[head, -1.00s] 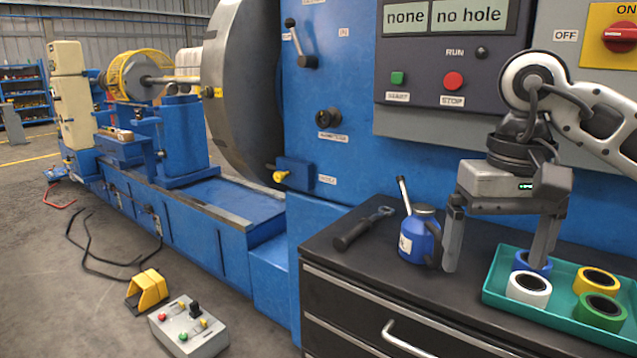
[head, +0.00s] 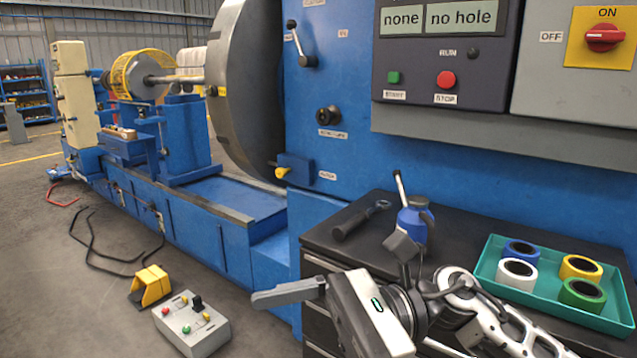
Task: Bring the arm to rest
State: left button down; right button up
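My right arm comes in from the lower right, low in front of the black cabinet. Its gripper (head: 328,270) is open and empty, with its two fingers spread wide. One finger points left past the cabinet's front edge. The other points up in front of the blue oil can (head: 412,226) and hides its lower part; I cannot tell whether they touch. My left gripper is not in view.
On the black cabinet top (head: 455,225) lie a black-handled tool (head: 355,221) and a teal tray (head: 487,270) with blue, white, yellow and green tape rolls. A control box (head: 192,325) and yellow pedal (head: 151,286) are on the floor. The blue machine (head: 440,160) stands behind.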

jog(key=w+d+f+n+t+h, duration=0.2)
jog(key=w+d+f+n+t, duration=0.15)
jog(key=n+t, duration=0.6)
jog(key=w+d+f+n+t+h, duration=0.15)
jog(key=f+n+t, duration=0.35)
jog(key=n, duration=0.7)
jog(key=w+d+f+n+t+h, duration=0.2)
jog(key=w+d+f+n+t, duration=0.1)
jog(key=n+t, duration=0.65)
jog(key=s+d+f+m+g+h, duration=0.3)
jog(key=s+f+m, duration=0.3)
jog(key=f, duration=0.5)
jog(key=s+d+f+m+g+h, duration=0.4)
jog(key=s+d+f+m+h, duration=0.1)
jog(key=f+m, duration=0.5)
jog(key=shift+s+d+f+g, duration=0.3)
jog(key=shift+s+d+f, duration=0.3)
jog(key=shift+s, duration=0.65)
jog(key=shift+a+h, duration=0.1)
jog(key=shift+h, duration=0.15)
